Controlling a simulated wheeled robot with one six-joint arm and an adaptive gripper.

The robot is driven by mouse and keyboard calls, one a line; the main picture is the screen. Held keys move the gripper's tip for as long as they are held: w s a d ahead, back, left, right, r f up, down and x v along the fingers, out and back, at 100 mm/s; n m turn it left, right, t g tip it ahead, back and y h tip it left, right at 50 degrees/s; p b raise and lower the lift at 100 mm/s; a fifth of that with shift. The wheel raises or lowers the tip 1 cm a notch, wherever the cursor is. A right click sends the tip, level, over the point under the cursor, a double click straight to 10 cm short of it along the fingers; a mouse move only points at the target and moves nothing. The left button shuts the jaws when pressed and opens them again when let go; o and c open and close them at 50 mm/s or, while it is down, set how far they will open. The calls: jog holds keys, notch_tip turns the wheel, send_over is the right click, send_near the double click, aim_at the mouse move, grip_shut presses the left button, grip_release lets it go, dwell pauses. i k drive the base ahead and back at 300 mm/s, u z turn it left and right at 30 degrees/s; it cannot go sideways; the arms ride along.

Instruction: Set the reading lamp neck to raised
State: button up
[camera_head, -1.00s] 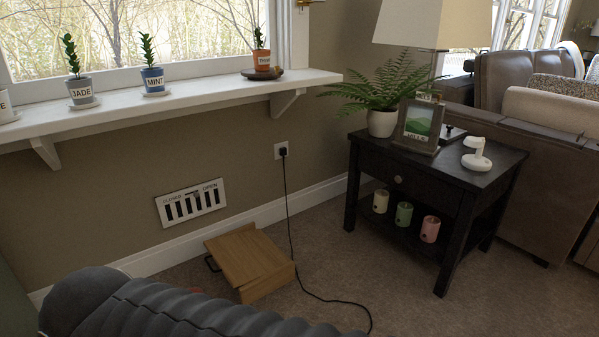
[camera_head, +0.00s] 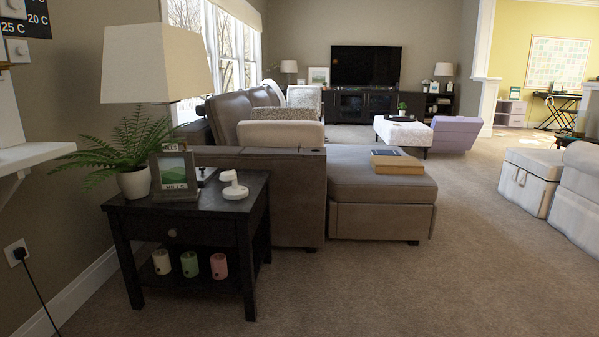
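A small white desk-type lamp (camera_head: 234,188) stands on the right part of the black side table (camera_head: 245,212). It looks like the reading lamp. It has a round base and a short head or neck that sits low, close above the base; its exact joint is too small to make out. A larger table lamp with a cream shade (camera_head: 157,64) rises behind the fern at the table's back left. My gripper is not in view.
A framed picture (camera_head: 174,176) and a potted fern (camera_head: 133,183) stand left of the small lamp. Several coloured cups sit on the lower shelf. A brown sofa (camera_head: 297,195) adjoins the table's right. Carpet (camera_head: 400,290) in front is clear.

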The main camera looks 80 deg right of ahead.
aim_at(230, 175)
jog(key=z, duration=2.35)
jog(key=k, duration=1.3)
jog(key=z, duration=0.55)
jog(key=i, duration=0.6)
jog(key=z, duration=0.7)
jog(key=i, duration=0.8)
jog(key=u, duration=0.6)
jog(key=i, duration=0.75)
jog(key=u, duration=0.7)
